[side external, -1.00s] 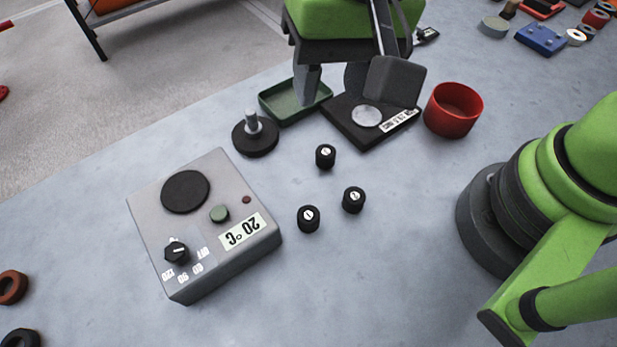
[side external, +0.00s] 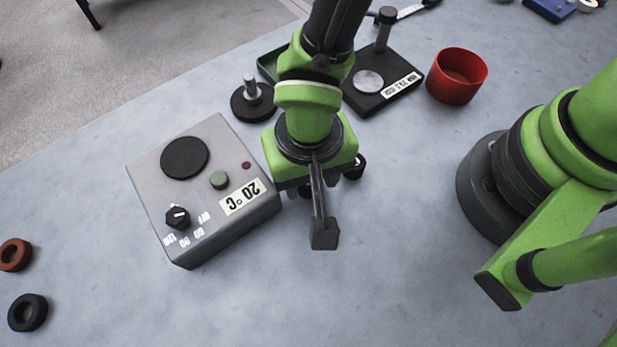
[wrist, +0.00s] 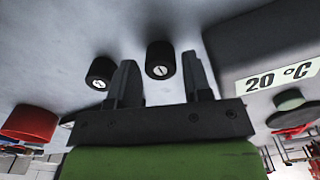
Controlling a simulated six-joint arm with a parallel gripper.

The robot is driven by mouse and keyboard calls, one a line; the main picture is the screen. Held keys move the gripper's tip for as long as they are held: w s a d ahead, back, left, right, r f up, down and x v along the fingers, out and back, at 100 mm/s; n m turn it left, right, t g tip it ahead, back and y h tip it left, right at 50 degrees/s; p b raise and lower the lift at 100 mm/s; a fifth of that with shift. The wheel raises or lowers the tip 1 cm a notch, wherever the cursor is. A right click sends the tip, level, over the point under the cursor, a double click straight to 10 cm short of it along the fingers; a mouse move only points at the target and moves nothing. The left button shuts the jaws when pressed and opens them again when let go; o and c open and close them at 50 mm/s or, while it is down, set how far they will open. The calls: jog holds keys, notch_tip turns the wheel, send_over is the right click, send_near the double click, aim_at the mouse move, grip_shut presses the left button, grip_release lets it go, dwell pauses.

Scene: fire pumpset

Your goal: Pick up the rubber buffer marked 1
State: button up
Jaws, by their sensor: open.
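A black rubber buffer (wrist: 160,52) with a white end disc that seems to read 1 shows in the wrist view, framed between the fingers of my gripper (wrist: 160,72). The fingers are apart, and no contact with it shows. A second black buffer (wrist: 101,72) is left of the left finger, its number too small to read. In the side view my gripper (side external: 312,182) points down over the buffers and hides most of them. One buffer (side external: 355,166) shows partly at its right. The third buffer is hidden.
The grey heater box (side external: 215,215) marked 20 °C stands close left of my gripper. A black disc with a post (side external: 252,103), a green tray (side external: 266,66), a black stand (side external: 385,95) and a red cup (side external: 457,76) are behind.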

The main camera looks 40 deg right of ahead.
jog(key=shift+f, duration=0.9)
jog(key=shift+c, duration=0.3)
jog(key=c, duration=0.6)
